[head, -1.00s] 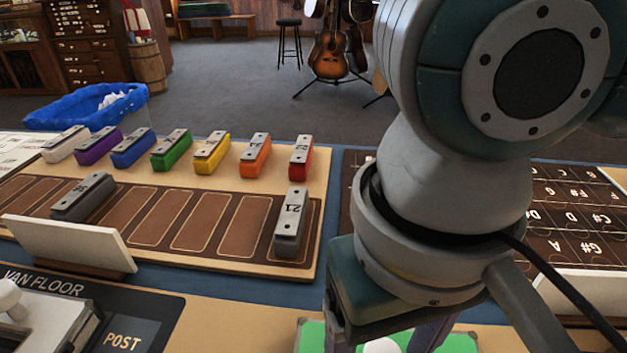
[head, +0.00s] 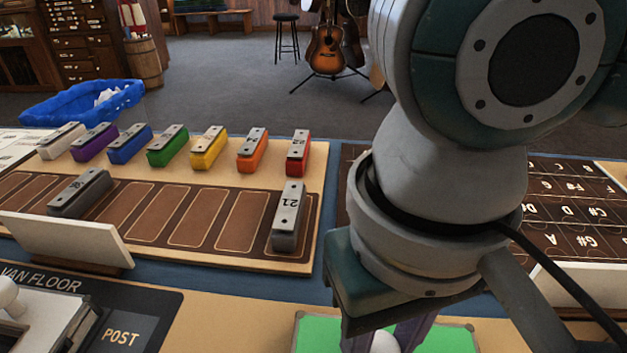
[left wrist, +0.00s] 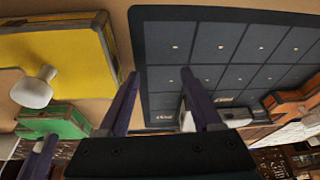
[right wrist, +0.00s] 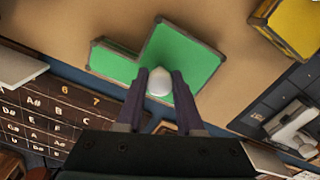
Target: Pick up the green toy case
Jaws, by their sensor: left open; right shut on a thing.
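The green toy case (right wrist: 180,62) is an L-shaped, bright green block with dark edging and a white knob (right wrist: 159,85) on top. My right gripper (right wrist: 160,75) is over it with its purple fingers shut on the knob. In the head view the case (head: 312,335) shows at the bottom edge, partly hidden by my right arm. It also shows in the left wrist view (left wrist: 55,120). I cannot tell whether it is clear of the table. My left gripper (left wrist: 160,74) is open and empty, pointing at a dark gridded panel; the head view does not show it.
A yellow case (left wrist: 60,62) with a white knob and an orange case (left wrist: 290,100) are near my left gripper. Coloured chime bars stand on a wooden board (head: 240,225) at left.

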